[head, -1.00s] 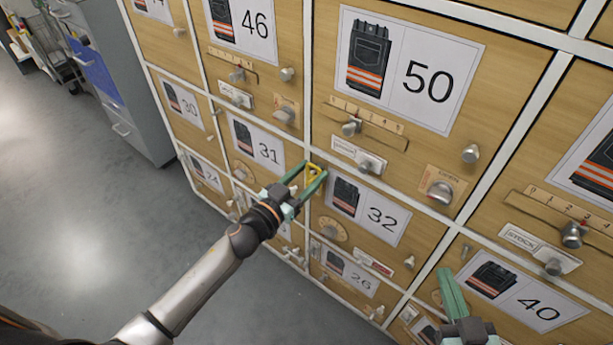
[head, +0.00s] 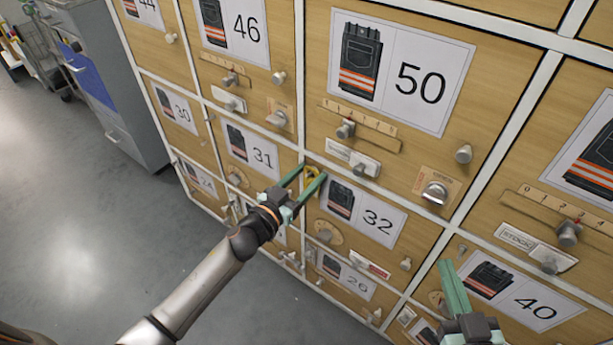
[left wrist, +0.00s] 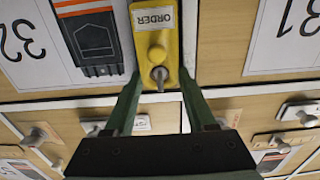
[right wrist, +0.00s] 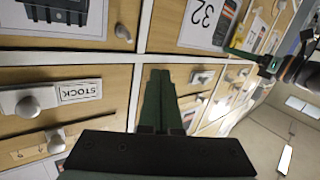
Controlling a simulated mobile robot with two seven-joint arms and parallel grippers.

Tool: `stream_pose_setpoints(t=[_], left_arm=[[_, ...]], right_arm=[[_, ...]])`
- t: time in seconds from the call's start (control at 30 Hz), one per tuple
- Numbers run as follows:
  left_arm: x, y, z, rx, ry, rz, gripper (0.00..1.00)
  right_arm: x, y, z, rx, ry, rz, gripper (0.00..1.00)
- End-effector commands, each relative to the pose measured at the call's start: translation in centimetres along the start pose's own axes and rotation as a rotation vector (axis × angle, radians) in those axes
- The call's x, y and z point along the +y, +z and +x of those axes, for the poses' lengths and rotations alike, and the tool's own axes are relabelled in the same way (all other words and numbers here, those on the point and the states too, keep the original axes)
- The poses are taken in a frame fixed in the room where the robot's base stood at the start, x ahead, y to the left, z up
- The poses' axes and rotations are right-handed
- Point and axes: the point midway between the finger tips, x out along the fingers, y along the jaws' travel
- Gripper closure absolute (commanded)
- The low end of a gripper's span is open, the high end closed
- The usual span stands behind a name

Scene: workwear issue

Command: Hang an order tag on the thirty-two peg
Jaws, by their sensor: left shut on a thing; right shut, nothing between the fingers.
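The yellow order tag (head: 311,173) is between the fingers of my left gripper (head: 308,176), at the upper left corner of the thirty-two door (head: 325,224). In the left wrist view the tag (left wrist: 146,35) reads ORDER and has a round yellow knob. A short metal peg (left wrist: 160,83) shows at the tag's end near the gripper. It seems to come through the tag's hole, but how far is unclear. My left gripper (left wrist: 160,85) is shut on the tag. My right gripper (head: 447,266) is shut and empty, before the forty door.
Numbered wooden doors with knobs, sliders and labels fill the cabinet front. Door 50 (head: 460,60) is above, 31 (head: 235,175) to the left and 40 (head: 575,335) to the lower right. Protruding knobs (head: 464,154) stand close by. Open grey floor (head: 90,240) lies left.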

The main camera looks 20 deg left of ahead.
Motion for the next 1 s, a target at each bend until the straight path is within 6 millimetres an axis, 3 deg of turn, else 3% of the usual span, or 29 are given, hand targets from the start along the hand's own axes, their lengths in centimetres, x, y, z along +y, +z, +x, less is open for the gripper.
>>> stream_pose_setpoints(t=[0.13,0.17,0.47,0.77,0.9,1.0], left_arm=[[0.0,0.0,0.0,0.0,0.0,0.0,0.96],[0.0,0.0,0.0,0.0,0.0,0.0,0.43],[0.0,0.0,0.0,0.0,0.0,0.001,0.09],[0.0,0.0,-0.2,-0.001,0.0,0.0,0.09],[0.0,0.0,-1.4,-0.003,-0.001,0.001,0.09],[0.0,0.0,-3.0,-0.004,-0.001,-0.001,0.09]], right_arm=[[0.0,0.1,0.0,-0.002,0.0,0.0,1.0],[0.0,0.1,0.0,-0.002,0.0,0.0,1.0],[0.0,0.1,0.0,-0.003,-0.001,0.0,1.0],[-0.1,0.2,-0.1,-0.007,-0.002,0.002,1.0],[-0.1,0.6,-0.2,-0.03,-0.004,0.009,1.0],[-0.6,3.3,-0.6,-0.127,-0.01,0.033,1.0]])
